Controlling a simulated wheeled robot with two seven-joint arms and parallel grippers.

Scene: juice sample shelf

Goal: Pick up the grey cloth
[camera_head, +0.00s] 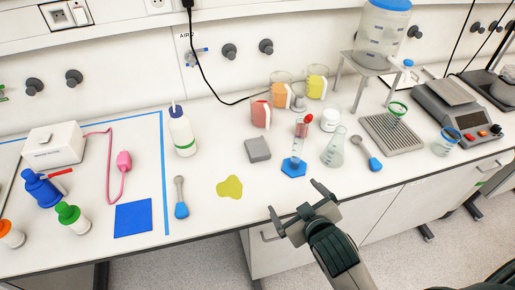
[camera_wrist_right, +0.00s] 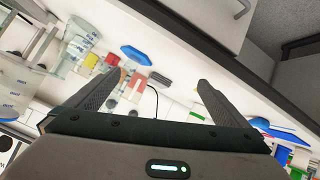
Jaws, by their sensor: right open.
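The grey cloth (camera_head: 257,149) is a small folded square lying flat on the white bench, left of the blue-footed measuring cylinder (camera_head: 297,152). My right gripper (camera_head: 292,198) is open and empty. It is over the bench's front edge, nearer the front than the cloth and apart from it. In the right wrist view, a small grey piece that looks like the cloth (camera_wrist_right: 160,79) shows between the open fingers (camera_wrist_right: 156,82), at a distance. My left gripper is not in view.
A yellow puddle (camera_head: 229,187) lies in front of the cloth. A red beaker (camera_head: 260,114) stands behind it, and a conical flask (camera_head: 334,148) stands to the right. A blue-handled scoop (camera_head: 180,198) and blue mat (camera_head: 133,219) are at left. Bench around the cloth's left side is clear.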

